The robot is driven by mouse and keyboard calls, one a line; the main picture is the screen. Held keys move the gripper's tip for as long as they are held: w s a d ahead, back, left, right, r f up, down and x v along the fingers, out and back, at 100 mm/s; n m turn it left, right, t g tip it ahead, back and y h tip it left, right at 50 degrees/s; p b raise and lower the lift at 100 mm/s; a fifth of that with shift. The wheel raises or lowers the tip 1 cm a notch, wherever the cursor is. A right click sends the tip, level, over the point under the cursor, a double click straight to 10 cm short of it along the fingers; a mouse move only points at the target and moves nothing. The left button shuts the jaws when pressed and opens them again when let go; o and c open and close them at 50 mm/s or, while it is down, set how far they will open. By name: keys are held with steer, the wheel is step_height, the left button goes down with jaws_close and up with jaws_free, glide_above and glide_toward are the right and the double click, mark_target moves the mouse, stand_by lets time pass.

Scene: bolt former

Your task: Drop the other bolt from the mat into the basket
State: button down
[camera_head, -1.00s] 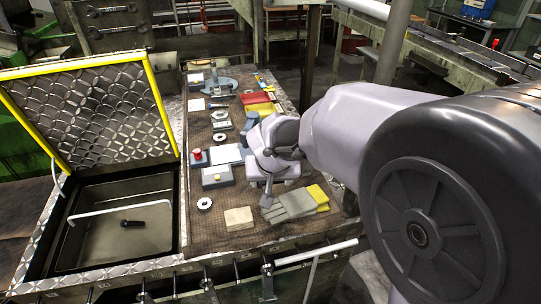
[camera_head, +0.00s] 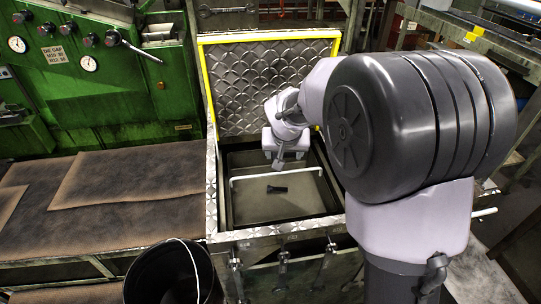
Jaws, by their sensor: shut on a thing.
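My gripper (camera_head: 279,163) hangs over the back part of the open box, pointing down above the basket. It is shut on a small dark thing, likely the other bolt, which is too small and shaded to make out clearly. The basket (camera_head: 312,205) is a dark tray with a pale wire handle, sitting inside the open box. One dark bolt (camera_head: 277,189) lies on the basket's floor, near the middle.
The box's patterned lid (camera_head: 250,85) with yellow edging stands open behind my gripper. A black bucket (camera_head: 140,280) stands at front left. Brown sheets (camera_head: 130,172) cover the bench at left. A green machine (camera_head: 110,90) with gauges is at back left.

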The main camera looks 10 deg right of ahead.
steer(key=shift+f, duration=0.25)
steer(key=f+b, duration=0.4)
steer(key=f, duration=0.1)
steer(key=shift+d+f, duration=0.25)
steer(key=shift+d, duration=0.1)
steer(key=shift+c, duration=1.1)
jaws_free()
steer(key=p+v, duration=0.5)
steer(key=v, duration=1.2)
steer(key=shift+s+r+p, duration=0.15)
steer(key=shift+s+p, duration=0.05)
steer(key=shift+p, duration=0.1)
